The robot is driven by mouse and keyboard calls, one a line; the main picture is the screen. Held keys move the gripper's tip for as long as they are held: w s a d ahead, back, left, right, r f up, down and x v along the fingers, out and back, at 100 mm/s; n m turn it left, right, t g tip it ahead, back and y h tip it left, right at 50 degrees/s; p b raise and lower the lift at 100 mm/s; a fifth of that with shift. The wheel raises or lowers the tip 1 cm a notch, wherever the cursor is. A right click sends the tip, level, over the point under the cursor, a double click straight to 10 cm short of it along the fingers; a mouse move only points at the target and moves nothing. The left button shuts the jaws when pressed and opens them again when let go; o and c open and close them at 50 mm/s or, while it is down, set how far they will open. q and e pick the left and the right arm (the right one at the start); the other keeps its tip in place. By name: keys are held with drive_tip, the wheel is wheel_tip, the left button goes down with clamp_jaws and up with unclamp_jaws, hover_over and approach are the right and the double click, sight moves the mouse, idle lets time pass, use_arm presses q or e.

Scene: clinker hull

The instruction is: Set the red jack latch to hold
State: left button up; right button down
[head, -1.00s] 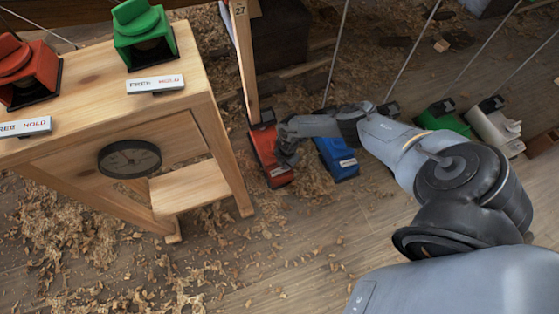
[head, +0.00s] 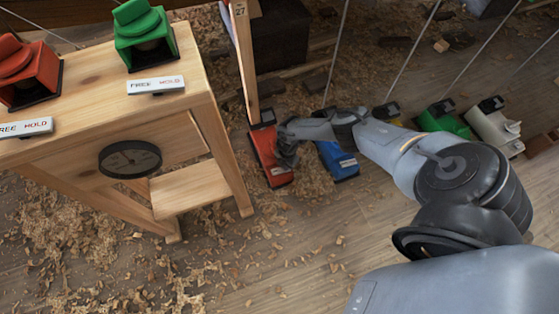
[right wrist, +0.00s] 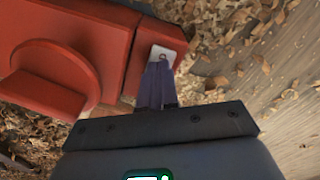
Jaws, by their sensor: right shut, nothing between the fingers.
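The red jack (head: 266,150) stands on the floor beside the bench, under a wooden post. My right gripper (head: 286,160) is down at its right side, partly hidden by my own wrist. In the right wrist view the gripper (right wrist: 157,88) is shut and empty. Its fingertips are at a small pale plate (right wrist: 166,57) on the end of the red body (right wrist: 105,40); I cannot tell whether they touch. A red knob unit (head: 26,75) sits on the bench at the far left, above a label (head: 25,128) reading FREE and HOLD. My left gripper is not in view.
A green knob unit (head: 146,35) with its own FREE/HOLD label (head: 156,85) is on the bench (head: 90,65). Blue (head: 338,160), green (head: 442,120) and white (head: 493,125) jacks stand right. Shavings cover the floor.

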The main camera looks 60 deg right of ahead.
wheel_tip(320, 180, up, 7)
drive_tip(key=p, duration=0.6)
drive_tip(key=shift+f, duration=0.1)
idle(0.3)
